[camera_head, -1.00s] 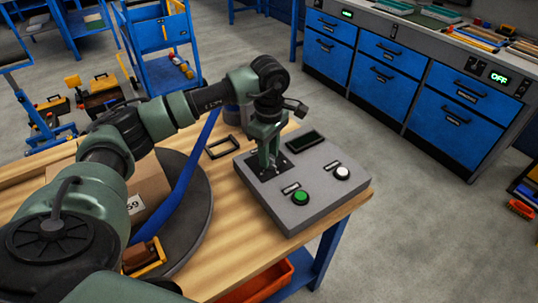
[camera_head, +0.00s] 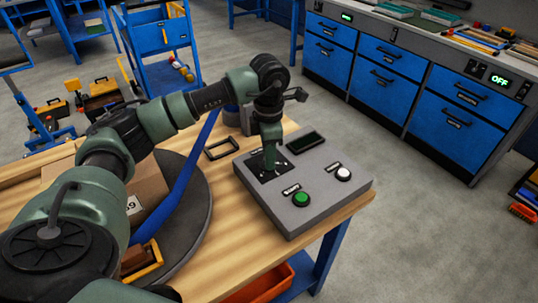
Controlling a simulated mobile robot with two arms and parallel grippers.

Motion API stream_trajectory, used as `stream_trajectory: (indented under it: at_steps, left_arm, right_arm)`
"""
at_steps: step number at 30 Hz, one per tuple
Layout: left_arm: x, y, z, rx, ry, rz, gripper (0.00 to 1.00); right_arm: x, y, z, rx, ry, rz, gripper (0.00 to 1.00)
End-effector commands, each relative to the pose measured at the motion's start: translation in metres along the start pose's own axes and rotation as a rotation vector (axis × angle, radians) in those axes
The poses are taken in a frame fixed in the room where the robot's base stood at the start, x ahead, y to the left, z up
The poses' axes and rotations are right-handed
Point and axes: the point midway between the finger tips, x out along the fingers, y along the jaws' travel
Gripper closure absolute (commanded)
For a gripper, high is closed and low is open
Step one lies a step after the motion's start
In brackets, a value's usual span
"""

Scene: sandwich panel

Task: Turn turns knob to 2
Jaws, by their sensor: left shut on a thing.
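A grey control panel (camera_head: 292,222) sits on the wooden table (camera_head: 205,262). A green button (camera_head: 301,199) and a white button (camera_head: 343,174) are on its front part, and a dark display (camera_head: 306,143) is at its back. My left gripper (camera_head: 270,168) points down over the black dial plate (camera_head: 265,180) at the panel's left side. It is shut on the turns knob, which the fingers mostly hide. I cannot read the knob's setting or the dial marks. My right gripper is not in view.
A round grey turntable (camera_head: 196,215) with a cardboard box (camera_head: 148,190) and a blue strip (camera_head: 178,190) is left of the panel. A black frame (camera_head: 222,148) lies behind the panel. An orange bin (camera_head: 262,285) is below the table edge. Blue drawer cabinets (camera_head: 385,75) stand beyond open floor.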

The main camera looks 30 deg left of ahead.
Motion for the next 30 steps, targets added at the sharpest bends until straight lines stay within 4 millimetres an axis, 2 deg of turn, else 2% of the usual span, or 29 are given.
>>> stream_trajectory:
  at_steps: [19,20,21,22,30]
  left_arm:
    - [-0.0008,0.0007,-0.0001,-0.050,0.000,0.002,1.00]
    - [-0.0008,0.0007,-0.0001,-0.050,0.000,0.002,0.62]
    - [-0.0008,0.0007,-0.0001,-0.050,0.000,0.002,0.51]
    - [-0.0008,0.0007,-0.0001,-0.050,0.000,0.002,0.48]
    - [-0.0006,0.0003,0.0000,-0.049,0.000,0.001,0.48]
  right_arm:
    - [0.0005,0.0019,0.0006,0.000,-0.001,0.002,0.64]
    - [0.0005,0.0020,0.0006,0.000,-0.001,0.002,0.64]
    - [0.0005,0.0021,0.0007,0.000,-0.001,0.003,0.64]
    - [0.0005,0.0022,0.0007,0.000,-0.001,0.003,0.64]
    - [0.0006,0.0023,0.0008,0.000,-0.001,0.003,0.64]
